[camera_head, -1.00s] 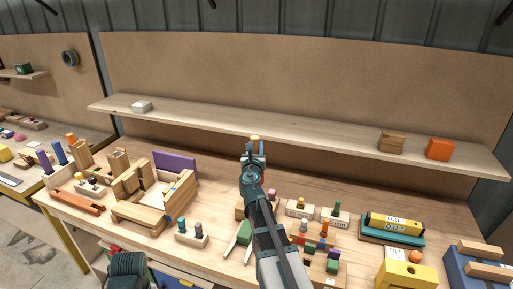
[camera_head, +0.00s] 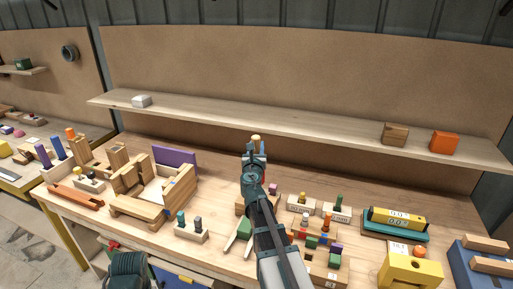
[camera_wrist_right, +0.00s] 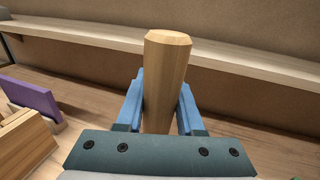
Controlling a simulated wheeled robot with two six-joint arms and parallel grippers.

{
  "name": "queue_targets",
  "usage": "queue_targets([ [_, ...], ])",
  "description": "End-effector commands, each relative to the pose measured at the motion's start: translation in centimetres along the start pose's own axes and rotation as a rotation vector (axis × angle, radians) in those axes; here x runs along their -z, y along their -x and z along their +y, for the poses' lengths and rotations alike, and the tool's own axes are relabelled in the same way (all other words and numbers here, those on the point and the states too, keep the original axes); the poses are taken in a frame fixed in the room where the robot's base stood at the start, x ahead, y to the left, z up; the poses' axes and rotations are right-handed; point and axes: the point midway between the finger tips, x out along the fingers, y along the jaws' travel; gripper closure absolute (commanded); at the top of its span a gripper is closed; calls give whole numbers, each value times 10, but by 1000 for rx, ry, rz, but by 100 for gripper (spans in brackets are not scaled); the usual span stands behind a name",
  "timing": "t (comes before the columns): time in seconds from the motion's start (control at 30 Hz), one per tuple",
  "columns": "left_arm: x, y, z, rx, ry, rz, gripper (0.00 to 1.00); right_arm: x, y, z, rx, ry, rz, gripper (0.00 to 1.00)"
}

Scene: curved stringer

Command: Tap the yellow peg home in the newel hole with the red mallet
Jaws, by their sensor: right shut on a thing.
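My right gripper (camera_head: 256,158) is shut on a pale wooden handle (camera_wrist_right: 165,80), which stands upright between the blue fingers in the wrist view. Its top end (camera_head: 255,138) shows above the fingers in the head view. A small bit of red shows beside the wrist; the rest of the mallet is hidden by my arm. A yellow peg (camera_head: 306,217) stands in a pale labelled block right of my arm. I cannot tell which hole is the newel hole.
A wooden frame (camera_head: 140,208) with a purple board (camera_head: 175,160) stands left of centre. A block with two pegs (camera_head: 191,233) is in front. Yellow cylinders (camera_head: 397,218), a yellow block (camera_head: 409,269) and a blue box are at the right. A shelf (camera_head: 300,126) runs behind.

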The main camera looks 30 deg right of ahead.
Motion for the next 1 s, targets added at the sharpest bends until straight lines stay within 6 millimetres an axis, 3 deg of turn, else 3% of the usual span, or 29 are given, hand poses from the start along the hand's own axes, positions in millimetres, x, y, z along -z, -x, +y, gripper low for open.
queue_targets([
  [0.37, 4, -61, 6, 0, 0, 0, 50, 61, 0, 1, 0, 0, 0, 100],
  [0.4, 3, -49, 5, 0, 0, 0, 50, 49, 0, 1, 0, 0, 0, 100],
  [0.63, 2, -40, 4, 0, 0, 0, 50, 41, 0, 1, 0, 0, 0, 100],
  [0.87, 0, -9, 1, 0, 0, 0, 50, 9, 0, 0, 0, 0, 0, 100],
  [1.0, 0, -9, 1, 0, 0, 0, 50, 9, 0, 0, 0, 0, 0, 100],
])
